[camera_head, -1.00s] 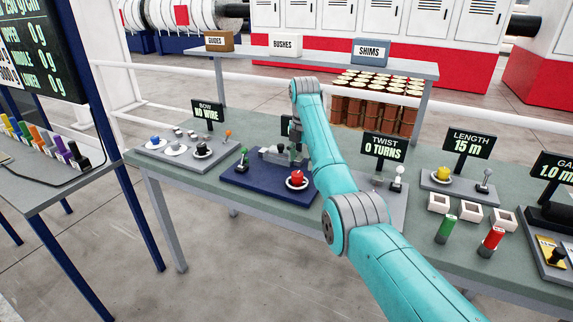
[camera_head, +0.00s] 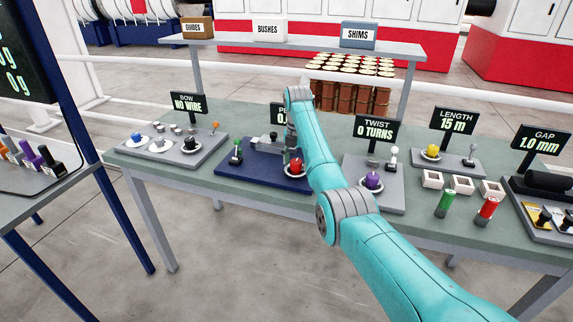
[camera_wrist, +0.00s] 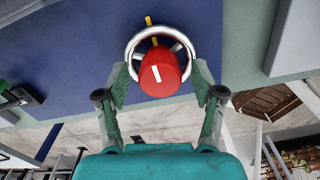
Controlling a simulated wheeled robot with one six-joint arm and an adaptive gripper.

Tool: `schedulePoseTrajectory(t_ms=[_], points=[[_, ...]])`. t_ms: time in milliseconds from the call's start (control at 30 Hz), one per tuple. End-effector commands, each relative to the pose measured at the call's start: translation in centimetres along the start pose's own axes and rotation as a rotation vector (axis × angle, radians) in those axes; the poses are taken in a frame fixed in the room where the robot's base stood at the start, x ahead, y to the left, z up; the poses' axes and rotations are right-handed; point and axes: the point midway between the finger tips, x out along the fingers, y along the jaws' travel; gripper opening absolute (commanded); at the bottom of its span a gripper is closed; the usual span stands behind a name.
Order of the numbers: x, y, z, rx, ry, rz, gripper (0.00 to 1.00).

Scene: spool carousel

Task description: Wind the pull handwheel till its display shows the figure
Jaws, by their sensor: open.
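The pull handwheel is a red knob (camera_head: 295,166) with a pale ring on a dark blue base (camera_head: 240,172). In the wrist view the red knob (camera_wrist: 160,73) bears a white mark and sits inside a silver ring, near a yellow mark on the blue base. The display (camera_head: 279,114) behind it is mostly hidden by my arm; only a "P" and the start of a figure, "0", show. My gripper (camera_wrist: 161,82) is open, with one finger on each side of the knob's near part. I cannot tell whether the fingers touch the ring.
On the same blue base stands a green-topped lever (camera_head: 237,152). A purple knob (camera_head: 373,180) with a white-topped lever is to the right, under the "TWIST 0 TURNS" display (camera_head: 375,130). The "BOW NO WIRE" panel (camera_head: 186,103) is to the left.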

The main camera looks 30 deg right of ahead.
Motion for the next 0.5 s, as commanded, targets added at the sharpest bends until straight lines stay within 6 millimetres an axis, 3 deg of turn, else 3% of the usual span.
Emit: schedulePoseTrajectory(t_ms=[367, 500], points=[[0.66, -0.48, 0.40, 0.000, 0.000, 0.000, 0.68], [0.64, -0.47, 0.39, 0.000, 0.000, 0.000, 0.38]])
